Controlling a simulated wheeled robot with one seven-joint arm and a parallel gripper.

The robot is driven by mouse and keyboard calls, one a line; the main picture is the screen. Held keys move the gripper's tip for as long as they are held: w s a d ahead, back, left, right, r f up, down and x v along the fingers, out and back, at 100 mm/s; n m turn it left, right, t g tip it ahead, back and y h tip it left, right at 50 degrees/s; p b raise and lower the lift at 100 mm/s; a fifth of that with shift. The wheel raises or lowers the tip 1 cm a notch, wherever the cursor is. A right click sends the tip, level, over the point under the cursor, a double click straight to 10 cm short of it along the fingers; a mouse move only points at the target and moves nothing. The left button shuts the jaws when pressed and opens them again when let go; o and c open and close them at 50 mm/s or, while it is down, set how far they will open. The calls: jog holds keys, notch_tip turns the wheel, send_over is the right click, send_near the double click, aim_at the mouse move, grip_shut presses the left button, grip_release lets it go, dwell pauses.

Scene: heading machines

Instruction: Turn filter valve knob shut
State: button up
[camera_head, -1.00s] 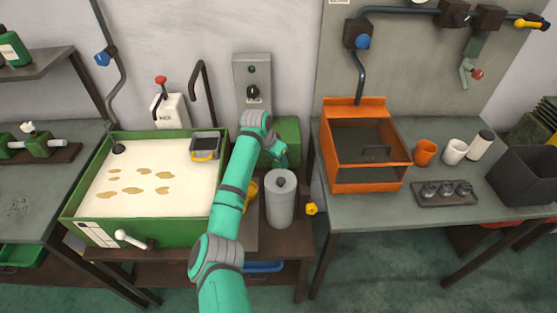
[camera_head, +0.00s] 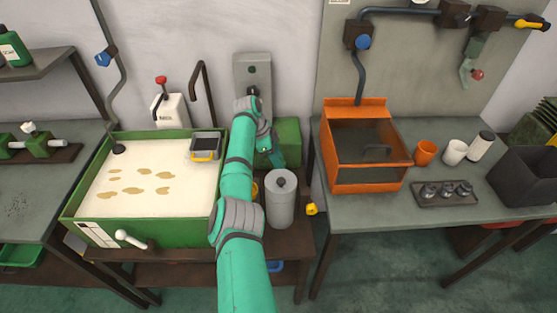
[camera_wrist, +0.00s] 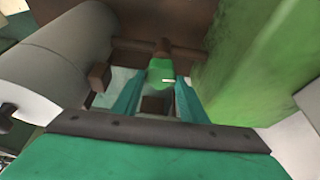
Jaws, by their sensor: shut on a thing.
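A small green knob (camera_wrist: 160,72) with a short white mark and a brown stem sits between my fingers in the wrist view. My gripper (camera_wrist: 155,90) is shut on it, one teal finger on each side. In the head view my gripper (camera_head: 276,158) reaches down between the grey filter cylinder (camera_head: 281,205) and the green box behind it. The knob is hidden there. The grey cylinder (camera_wrist: 65,60) fills the left of the wrist view, apart from my fingers.
The green box (camera_head: 288,140) stands close to my gripper; its side (camera_wrist: 250,65) fills the right of the wrist view. The green-rimmed tank (camera_head: 150,235) is at left. The orange bin (camera_head: 365,175) is at right. A yellow knob (camera_head: 312,209) is beside the cylinder.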

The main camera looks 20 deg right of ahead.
jog(key=shift+m, duration=0.4)
jog(key=shift+c, duration=0.2)
jog(key=o, duration=1.1)
jog(key=v, duration=1.1)
jog(key=shift+w+d, duration=0.15)
